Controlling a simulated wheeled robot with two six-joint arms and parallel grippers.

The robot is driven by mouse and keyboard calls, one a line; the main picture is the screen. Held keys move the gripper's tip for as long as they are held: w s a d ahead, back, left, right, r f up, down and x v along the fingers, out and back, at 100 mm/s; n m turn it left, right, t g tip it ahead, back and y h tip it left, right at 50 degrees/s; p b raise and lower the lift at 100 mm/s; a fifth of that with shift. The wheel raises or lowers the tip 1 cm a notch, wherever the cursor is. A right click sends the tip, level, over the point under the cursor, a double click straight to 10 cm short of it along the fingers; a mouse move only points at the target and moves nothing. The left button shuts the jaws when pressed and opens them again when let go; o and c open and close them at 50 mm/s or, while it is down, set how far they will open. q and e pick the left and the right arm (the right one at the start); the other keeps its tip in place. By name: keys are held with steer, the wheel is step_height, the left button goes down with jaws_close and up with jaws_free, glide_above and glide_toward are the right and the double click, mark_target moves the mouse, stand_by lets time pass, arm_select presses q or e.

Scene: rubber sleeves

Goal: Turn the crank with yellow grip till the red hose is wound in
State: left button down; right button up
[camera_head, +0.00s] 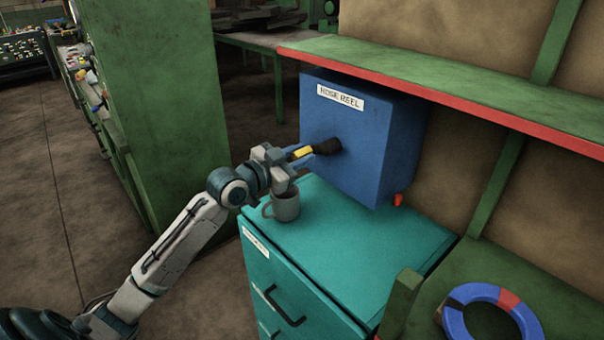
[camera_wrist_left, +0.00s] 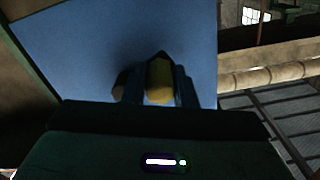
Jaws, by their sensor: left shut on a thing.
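A blue box (camera_head: 345,160) labelled "HOSE REEL" is mounted under a green shelf with a red edge. A dark crank hub (camera_head: 329,146) sticks out of its front face. The crank's yellow grip (camera_head: 303,152) points out from there toward my left gripper (camera_head: 300,155), which is shut on it. In the left wrist view the yellow grip (camera_wrist_left: 159,82) sits between my fingers, before the blue face. A short red hose end (camera_head: 398,199) shows below the box at its right underside; the rest of the hose is hidden. My right gripper is not in view.
A grey mug (camera_head: 283,205) stands on the teal cabinet (camera_head: 345,245), just below my left gripper. The shelf's red edge (camera_head: 450,100) overhangs the box. A blue and red ring (camera_head: 480,292) lies at lower right. A tall green cabinet (camera_head: 160,100) stands at left.

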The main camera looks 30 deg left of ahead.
arm_select(q)
steer(key=shift+w+a+r+m+b, duration=0.1)
steer(key=shift+a+r+m+b, duration=0.1)
steer(key=shift+m+b, duration=0.5)
step_height(320, 180, up, 2)
steer(key=m+b, duration=0.1)
steer(key=m, duration=0.3)
steer(key=shift+a+r+b, duration=0.1)
steer(key=shift+r+b, duration=0.05)
steer(key=shift+b, duration=0.25)
steer(key=shift+r+m, duration=0.65)
steer(key=shift+m, duration=0.55)
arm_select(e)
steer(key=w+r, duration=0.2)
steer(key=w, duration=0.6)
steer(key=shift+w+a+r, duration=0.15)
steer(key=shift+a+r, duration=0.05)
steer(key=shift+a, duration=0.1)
arm_select(q)
steer(key=c, duration=1.2)
jaws_free()
steer(key=shift+o, duration=0.2)
